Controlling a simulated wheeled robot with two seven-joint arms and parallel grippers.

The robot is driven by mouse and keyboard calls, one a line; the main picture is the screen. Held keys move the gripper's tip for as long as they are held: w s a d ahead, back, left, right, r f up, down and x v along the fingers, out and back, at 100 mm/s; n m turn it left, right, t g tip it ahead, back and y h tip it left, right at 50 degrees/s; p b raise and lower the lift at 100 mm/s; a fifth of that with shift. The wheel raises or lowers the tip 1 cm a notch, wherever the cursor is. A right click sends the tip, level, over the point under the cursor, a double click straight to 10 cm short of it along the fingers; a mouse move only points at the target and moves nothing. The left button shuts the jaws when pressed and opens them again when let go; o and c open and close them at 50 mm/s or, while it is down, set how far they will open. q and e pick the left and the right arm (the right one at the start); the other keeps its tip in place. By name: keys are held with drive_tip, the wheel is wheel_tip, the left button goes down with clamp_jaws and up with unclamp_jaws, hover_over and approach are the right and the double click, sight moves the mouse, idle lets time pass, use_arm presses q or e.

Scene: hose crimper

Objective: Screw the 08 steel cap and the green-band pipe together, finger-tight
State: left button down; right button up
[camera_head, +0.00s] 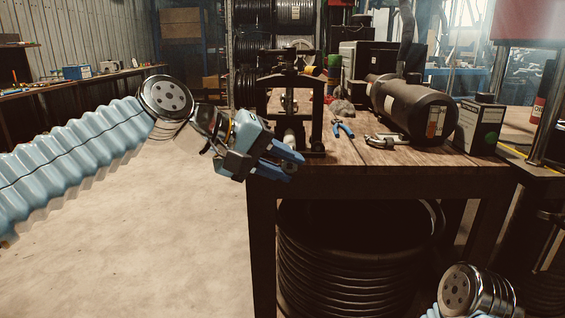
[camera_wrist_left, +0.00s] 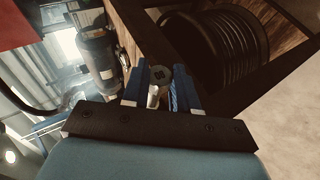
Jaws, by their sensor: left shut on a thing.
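My left gripper (camera_head: 287,165) is just off the front left corner of the workbench, below the bench press. In the left wrist view its blue fingers (camera_wrist_left: 158,82) are shut on a small grey metal piece (camera_wrist_left: 160,74). This looks like the steel cap, with a dark recess in its end face; no 08 mark can be read. I cannot make out the green-band pipe in either view. Part of my right arm shows at the bottom right, but its gripper is out of view.
The workbench (camera_head: 400,172) carries a black press (camera_head: 291,100), blue-handled pliers (camera_head: 343,128), a metal clamp-like tool (camera_head: 386,141), a dark cylinder (camera_head: 415,108) and a dark box (camera_head: 479,125). Coiled black hose (camera_head: 345,265) stands underneath. The floor left of the bench is clear.

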use_arm(q)
drive_tip(key=shift+w, duration=0.15)
drive_tip(key=c, duration=0.8)
unclamp_jaws()
drive_tip(key=shift+a, duration=0.1)
drive_tip(key=v, duration=1.3)
drive_tip(key=shift+a+r, duration=0.2)
drive_tip(key=shift+a, duration=0.05)
drive_tip(key=shift+c, duration=0.4)
